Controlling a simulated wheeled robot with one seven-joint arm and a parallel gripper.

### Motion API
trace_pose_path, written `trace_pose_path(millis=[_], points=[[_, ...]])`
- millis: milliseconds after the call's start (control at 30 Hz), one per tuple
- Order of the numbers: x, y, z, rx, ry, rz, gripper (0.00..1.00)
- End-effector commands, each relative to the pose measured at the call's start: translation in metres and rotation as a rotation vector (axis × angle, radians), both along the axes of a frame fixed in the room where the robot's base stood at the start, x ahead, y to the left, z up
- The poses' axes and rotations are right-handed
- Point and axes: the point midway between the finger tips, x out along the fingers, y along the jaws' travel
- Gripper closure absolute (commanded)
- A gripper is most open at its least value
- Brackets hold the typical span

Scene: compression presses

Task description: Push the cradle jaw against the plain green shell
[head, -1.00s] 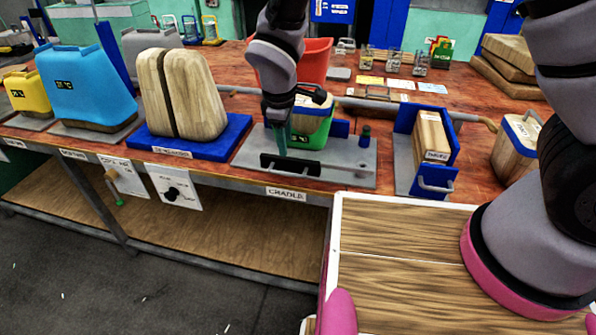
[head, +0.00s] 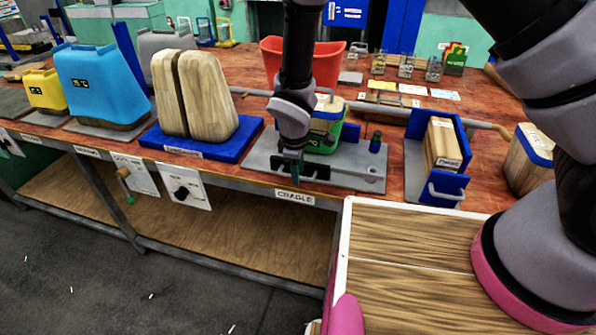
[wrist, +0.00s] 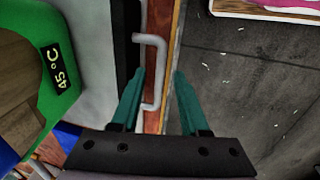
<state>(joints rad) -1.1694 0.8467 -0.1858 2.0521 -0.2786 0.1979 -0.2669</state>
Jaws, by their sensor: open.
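The cradle press's grey base plate (head: 262,158) lies at the bench's front edge above the CRADLE label. The green shell (head: 322,142) stands on it behind the black jaw (head: 318,173); a gap shows between them. In the wrist view the green shell (wrist: 45,85) carries a dark 45 °C label, and the black jaw (wrist: 127,35) has a grey bar handle (wrist: 160,75) on its front side. My gripper (wrist: 158,73) is open, with its teal fingers on either side of the handle. In the head view my gripper (head: 292,177) hides the jaw's left part.
A blue press with two wooden blocks (head: 205,95) stands to the left. A blue-framed press with a wooden block (head: 442,145) stands to the right. A red bin (head: 335,65) is behind. A wood-topped surface (head: 400,255) is close in front on the right.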

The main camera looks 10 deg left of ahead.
Motion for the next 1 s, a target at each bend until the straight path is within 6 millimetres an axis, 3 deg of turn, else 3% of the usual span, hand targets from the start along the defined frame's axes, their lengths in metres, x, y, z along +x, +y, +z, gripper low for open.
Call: trace_pose_path(millis=[67,100,200,467,800,1000], points=[[0.0,0.0,0.0,0.0,0.0,0.0,0.55],[0.0,0.0,0.0,0.0,0.0,0.0,0.63],[0.0,0.0,0.0,0.0,0.0,0.0,1.0],[0.008,-0.001,0.0,0.001,0.0,-0.004,1.0],[0.082,-0.006,0.0,0.003,-0.001,-0.005,1.0],[0.098,-0.007,0.001,0.002,-0.002,-0.001,1.0]])
